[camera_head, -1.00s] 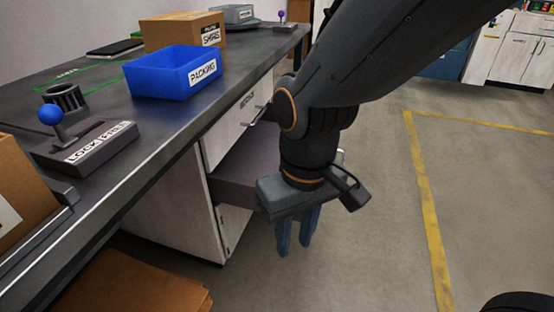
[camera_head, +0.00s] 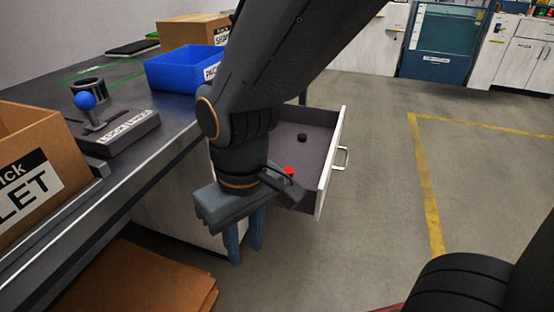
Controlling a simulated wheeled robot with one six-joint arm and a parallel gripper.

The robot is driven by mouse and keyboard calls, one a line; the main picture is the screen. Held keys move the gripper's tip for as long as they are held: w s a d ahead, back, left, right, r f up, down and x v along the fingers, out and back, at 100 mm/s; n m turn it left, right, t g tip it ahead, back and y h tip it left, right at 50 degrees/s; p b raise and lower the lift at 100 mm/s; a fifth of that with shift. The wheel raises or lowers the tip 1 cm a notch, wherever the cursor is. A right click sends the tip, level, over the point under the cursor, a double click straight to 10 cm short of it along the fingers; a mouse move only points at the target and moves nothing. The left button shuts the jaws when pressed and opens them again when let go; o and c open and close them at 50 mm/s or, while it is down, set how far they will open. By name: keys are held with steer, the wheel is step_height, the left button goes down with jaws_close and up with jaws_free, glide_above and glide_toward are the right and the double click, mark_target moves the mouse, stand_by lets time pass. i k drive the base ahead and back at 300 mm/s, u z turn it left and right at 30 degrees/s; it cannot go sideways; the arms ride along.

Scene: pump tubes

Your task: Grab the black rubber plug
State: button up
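A small black round piece, which looks like the rubber plug (camera_head: 302,137), lies in the open drawer (camera_head: 318,117) under the bench. A small red object (camera_head: 288,171) is also in the drawer, partly hidden by my gripper. My gripper (camera_head: 245,250) points down with its two blue fingers in front of and left of the drawer opening. The fingers have a gap between them and hold nothing that I can see. The gripper is apart from the black plug.
The bench (camera_head: 150,185) carries a blue packing bin (camera_head: 180,70), a control box with a blue-knobbed lever (camera_head: 118,133), a black ring-shaped holder (camera_head: 88,88) and cardboard boxes. The drawer's front panel (camera_head: 332,165) stands out into the aisle. Brown cardboard (camera_head: 135,280) lies below.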

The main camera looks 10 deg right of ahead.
mark_target(302, 137)
steer(key=k, duration=1.3)
steer(key=z, duration=0.85)
steer(key=i, duration=1.6)
steer(key=u, duration=0.85)
